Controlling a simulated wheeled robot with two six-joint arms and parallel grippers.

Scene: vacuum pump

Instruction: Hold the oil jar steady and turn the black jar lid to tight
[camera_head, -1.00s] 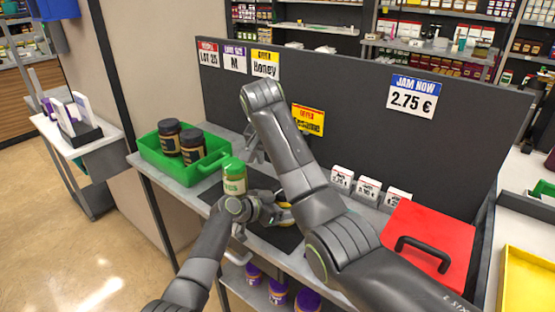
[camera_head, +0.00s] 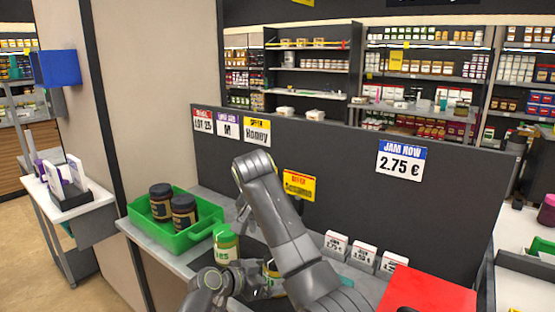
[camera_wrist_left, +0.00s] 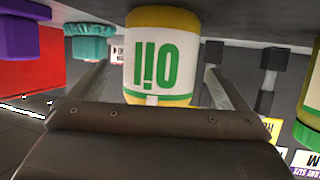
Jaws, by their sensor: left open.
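The oil jar (camera_wrist_left: 160,58) shows upside down in the left wrist view, yellow with a white label and green letters. In the head view only a bit of its yellow side (camera_head: 270,272) shows behind my arms. My left gripper (camera_wrist_left: 158,80) is open, one finger on each side of the jar. I cannot tell whether the fingers touch it. The black lid does not show. My right arm (camera_head: 283,235) arches over the counter. Its gripper (camera_head: 243,213) is mostly hidden behind the arm, so its jaws cannot be read.
A green-lidded jar (camera_head: 226,246) stands left of my left gripper. A green crate (camera_head: 195,238) behind it holds two dark-lidded jars. A red box (camera_head: 428,295) is on the right, with small white boxes (camera_head: 363,255) beside it. A dark panel (camera_head: 345,165) backs the counter.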

